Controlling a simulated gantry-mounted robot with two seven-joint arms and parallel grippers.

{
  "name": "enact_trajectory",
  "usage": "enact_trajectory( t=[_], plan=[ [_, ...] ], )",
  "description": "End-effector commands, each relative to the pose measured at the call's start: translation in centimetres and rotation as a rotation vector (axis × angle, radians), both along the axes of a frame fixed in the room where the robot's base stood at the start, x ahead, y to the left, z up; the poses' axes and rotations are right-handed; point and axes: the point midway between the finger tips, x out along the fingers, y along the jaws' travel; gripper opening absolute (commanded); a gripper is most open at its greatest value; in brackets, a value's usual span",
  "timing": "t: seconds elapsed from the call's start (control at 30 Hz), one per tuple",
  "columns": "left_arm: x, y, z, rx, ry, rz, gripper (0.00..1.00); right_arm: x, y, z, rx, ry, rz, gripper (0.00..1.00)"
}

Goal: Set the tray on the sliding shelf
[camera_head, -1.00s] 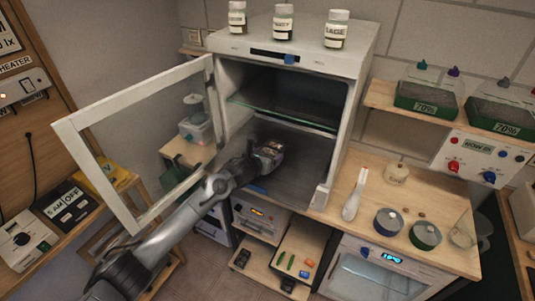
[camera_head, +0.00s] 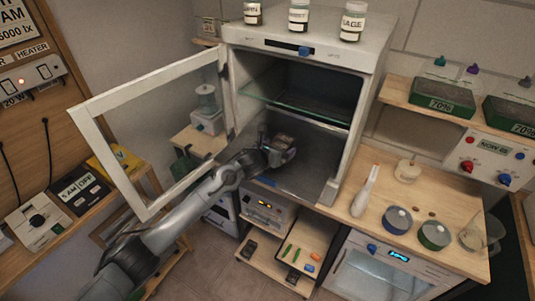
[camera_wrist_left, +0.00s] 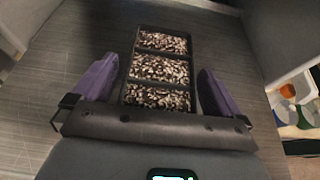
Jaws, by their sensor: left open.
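The seedling tray (camera_wrist_left: 160,69) is black, with three compartments in a row full of speckled pieces. In the left wrist view it lies on a dark grey surface (camera_wrist_left: 55,112). My left gripper (camera_head: 284,152) is inside the open white cabinet, low in its lower space. Its purple fingers, also in the left wrist view (camera_wrist_left: 157,86), stand open on both sides of the tray's near part, with gaps showing. In the head view the tray is too small to make out clearly. A glass-edged shelf (camera_head: 290,112) crosses the cabinet above the gripper; I cannot tell whether it slides.
The cabinet's framed glass door (camera_head: 95,150) stands open to the left, beside my left arm. Several jars stand on the cabinet top (camera_head: 345,55). The wooden counter (camera_head: 375,225) at right holds a white-handled tool, two round tins and a glass beaker.

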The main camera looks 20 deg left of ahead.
Motion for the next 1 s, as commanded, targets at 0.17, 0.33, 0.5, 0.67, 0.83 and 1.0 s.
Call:
enact_trajectory(
  t=[0.17, 0.33, 0.5, 0.67, 0.83, 1.0],
  plan=[
    [-1.7, 0.3, 0.5, 0.002, -0.001, 0.0, 1.0, 0.0, 0.0, -0.4, 0.0, 0.0, 0.0, 0.43],
    [-4.1, 0.6, 1.4, 0.003, 0.0, -0.001, 1.0, 0.0, 0.0, -0.8, 0.0, 0.001, 0.0, 0.43],
    [-6.6, 0.9, 2.5, 0.003, 0.0, 0.0, 1.0, 0.0, 0.0, -1.3, -0.002, 0.002, 0.002, 0.43],
    [-8.6, 1.1, 3.3, 0.002, 0.0, -0.001, 1.0, 0.0, -0.2, -1.6, -0.007, 0.002, 0.004, 0.43],
    [-10.0, 1.2, 4.0, 0.001, 0.0, 0.0, 1.0, 0.0, -0.2, -1.8, -0.01, 0.002, 0.006, 0.43],
    [-10.5, 1.2, 4.3, 0.0, 0.0, 0.0, 1.0, -0.1, -0.2, -1.9, -0.009, 0.002, 0.006, 0.43]
  ],
)
